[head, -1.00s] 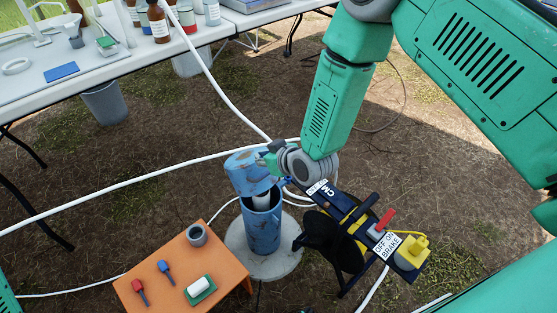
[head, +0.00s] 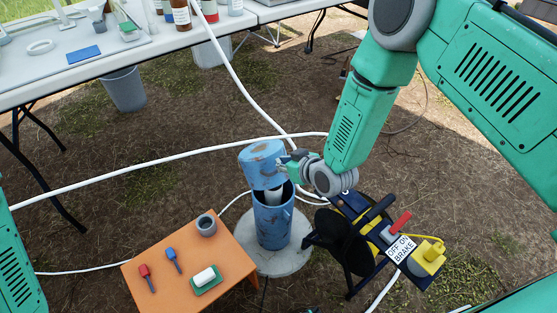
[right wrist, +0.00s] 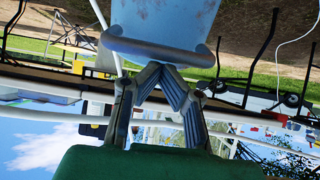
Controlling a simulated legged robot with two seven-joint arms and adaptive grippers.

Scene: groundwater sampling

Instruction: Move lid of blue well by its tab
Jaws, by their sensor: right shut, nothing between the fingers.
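The blue well (head: 272,222) is an upright, rust-marked blue pipe on a round concrete pad. Its blue lid (head: 262,160) stands tilted up above the mouth, open, with a pale pipe (head: 273,198) showing inside the well. My right gripper (head: 288,166) is just right of the lid, shut and empty. In the right wrist view the shut fingertips (right wrist: 164,68) are close to the rim of the lid (right wrist: 160,22); I cannot tell whether they touch. My left gripper is out of view; only part of my left arm shows at the left edge.
A black cable reel (head: 340,235) with a brake label stands close right of the well. An orange table (head: 180,240) with small tools and a cup is at front left. White hoses (head: 150,167) cross behind the well. White tables (head: 110,60) stand at the back.

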